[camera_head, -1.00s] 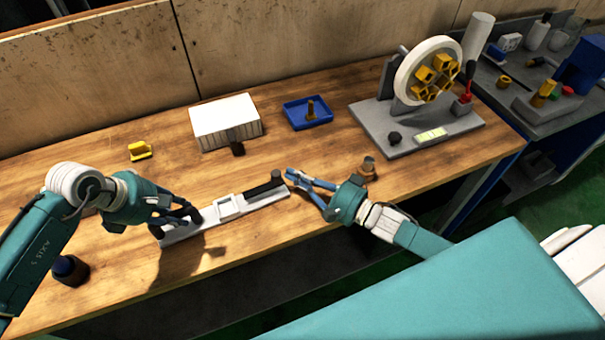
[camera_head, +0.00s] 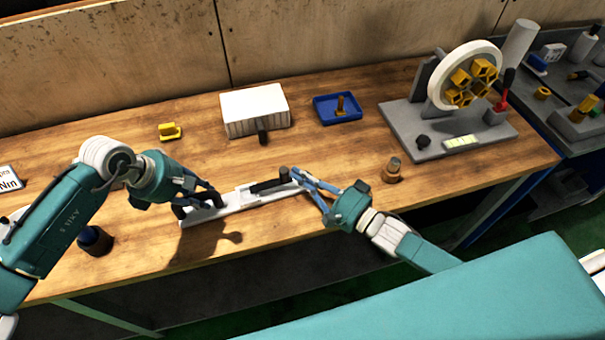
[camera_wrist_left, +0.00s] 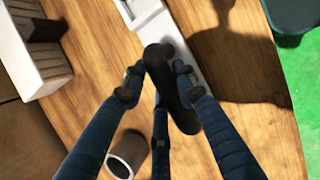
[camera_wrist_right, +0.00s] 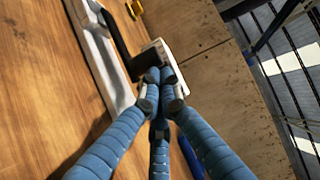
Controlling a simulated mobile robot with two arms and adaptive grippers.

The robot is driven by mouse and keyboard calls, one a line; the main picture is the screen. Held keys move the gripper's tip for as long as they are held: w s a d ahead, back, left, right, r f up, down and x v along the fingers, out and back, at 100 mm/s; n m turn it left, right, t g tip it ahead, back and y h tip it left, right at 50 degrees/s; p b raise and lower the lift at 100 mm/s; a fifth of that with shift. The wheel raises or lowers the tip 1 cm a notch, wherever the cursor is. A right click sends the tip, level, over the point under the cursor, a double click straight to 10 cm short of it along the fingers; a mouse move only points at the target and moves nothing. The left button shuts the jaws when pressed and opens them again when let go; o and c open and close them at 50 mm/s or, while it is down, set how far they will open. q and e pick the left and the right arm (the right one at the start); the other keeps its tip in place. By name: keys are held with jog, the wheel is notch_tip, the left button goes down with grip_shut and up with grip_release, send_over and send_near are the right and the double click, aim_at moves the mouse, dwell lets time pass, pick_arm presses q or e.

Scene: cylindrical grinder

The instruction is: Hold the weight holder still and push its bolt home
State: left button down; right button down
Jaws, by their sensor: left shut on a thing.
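The weight holder (camera_head: 228,211) is a long pale grey bar lying on the wooden table near its front edge. A black bolt (camera_head: 268,186) lies along its right part and reaches its raised middle block; the bolt also shows in the right wrist view (camera_wrist_right: 115,36). My left gripper (camera_head: 199,203) is shut around a dark knob (camera_wrist_left: 168,88) at the holder's left end. My right gripper (camera_head: 299,176) is at the bolt's right end, its fingers closed together with nothing seen between them (camera_wrist_right: 162,92). Whether the fingertips touch the bolt is unclear.
Behind the holder stand a white box (camera_head: 254,110), a yellow block (camera_head: 170,132) and a blue tray (camera_head: 355,112). A grey machine stand (camera_head: 410,118) with a wheel is at the right. A small brown cylinder (camera_head: 391,170) and a dark bottle (camera_head: 94,240) stand near the arms.

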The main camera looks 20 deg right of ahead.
pick_arm(q)
jog(key=shift+d, duration=0.15)
pick_arm(e)
jog(key=d, duration=0.4)
jog(key=shift+s+f, duration=0.1)
jog(key=shift+s, duration=0.3)
jog(key=v, duration=1)
pick_arm(q)
jog(key=c, duration=1.3)
grip_release()
pick_arm(e)
jog(key=shift+a, duration=0.1)
pick_arm(q)
jog(key=shift+o, duration=0.2)
jog(key=v, duration=1.2)
